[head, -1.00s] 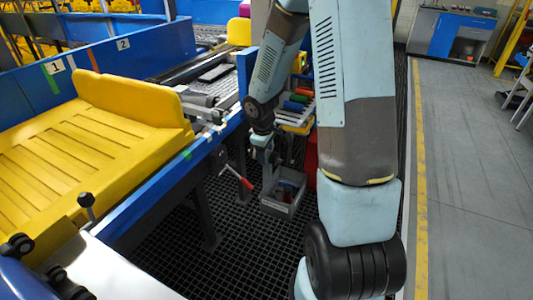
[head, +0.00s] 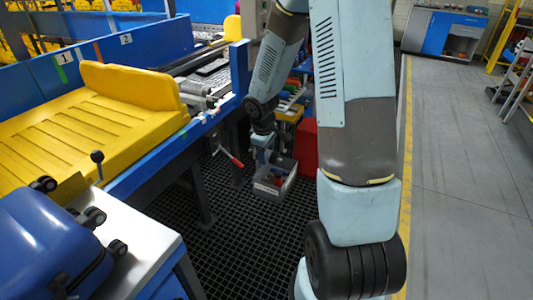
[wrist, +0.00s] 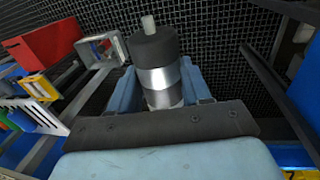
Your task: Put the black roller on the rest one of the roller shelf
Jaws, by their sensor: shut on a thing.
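My gripper (wrist: 160,88) is shut on the black roller (wrist: 154,47), seen in the wrist view. The roller has a black sleeve, a pale end pin and a bright metal band between the blue jaws. In the head view my gripper (head: 262,154) hangs low, right of the conveyor; the roller is too small to make out there. A rack with coloured pieces (head: 291,95), perhaps the roller shelf, stands behind it, partly hidden by my arm. In the wrist view a grey frame (wrist: 97,68) with coloured parts lies left, apart from the roller. I cannot tell which rest is which.
A grey bin (head: 275,181) with small items is close below my gripper. The yellow chute (head: 110,100) and blue conveyor side (head: 165,163) run along the left. A blue suitcase (head: 48,240) lies at bottom left. A red box (head: 309,147) stands behind. Grey floor at right is clear.

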